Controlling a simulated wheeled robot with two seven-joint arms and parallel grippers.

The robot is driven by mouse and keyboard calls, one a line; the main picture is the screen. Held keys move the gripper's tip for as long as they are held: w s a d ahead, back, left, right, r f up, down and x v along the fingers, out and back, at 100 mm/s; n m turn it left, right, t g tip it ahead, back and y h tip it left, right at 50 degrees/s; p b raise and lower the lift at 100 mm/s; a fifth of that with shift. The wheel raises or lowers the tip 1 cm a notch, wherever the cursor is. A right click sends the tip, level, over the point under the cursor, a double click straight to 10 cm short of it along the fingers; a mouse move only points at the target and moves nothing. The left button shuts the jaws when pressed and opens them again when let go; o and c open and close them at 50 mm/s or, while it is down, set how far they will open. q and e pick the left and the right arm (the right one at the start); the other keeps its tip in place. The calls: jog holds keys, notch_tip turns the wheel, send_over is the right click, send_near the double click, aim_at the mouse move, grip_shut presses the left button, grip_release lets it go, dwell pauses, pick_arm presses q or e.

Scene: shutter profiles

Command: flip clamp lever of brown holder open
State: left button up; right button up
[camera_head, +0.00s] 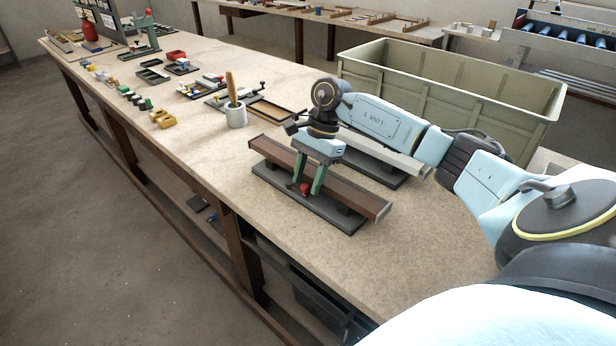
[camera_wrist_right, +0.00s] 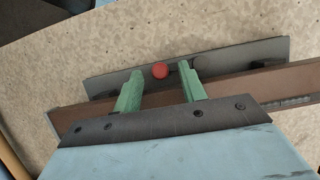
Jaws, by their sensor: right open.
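The brown holder is a long brown profile (camera_head: 352,193) on a dark base plate (camera_head: 342,222), lying on the workbench. Its clamp lever shows a red knob (camera_head: 304,188) on the near side; the knob also shows in the right wrist view (camera_wrist_right: 160,71), over the base plate. My right gripper (camera_head: 311,186) reaches down over the brown profile with its green fingers spread. In the right wrist view the fingertips (camera_wrist_right: 160,80) stand apart on either side of the red knob, with nothing visibly held. The lever's arm is mostly hidden. My left gripper is not in view.
A second holder with a grey profile (camera_head: 405,160) lies just behind. The front bench surface is clear.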

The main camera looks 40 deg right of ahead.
grip_shut()
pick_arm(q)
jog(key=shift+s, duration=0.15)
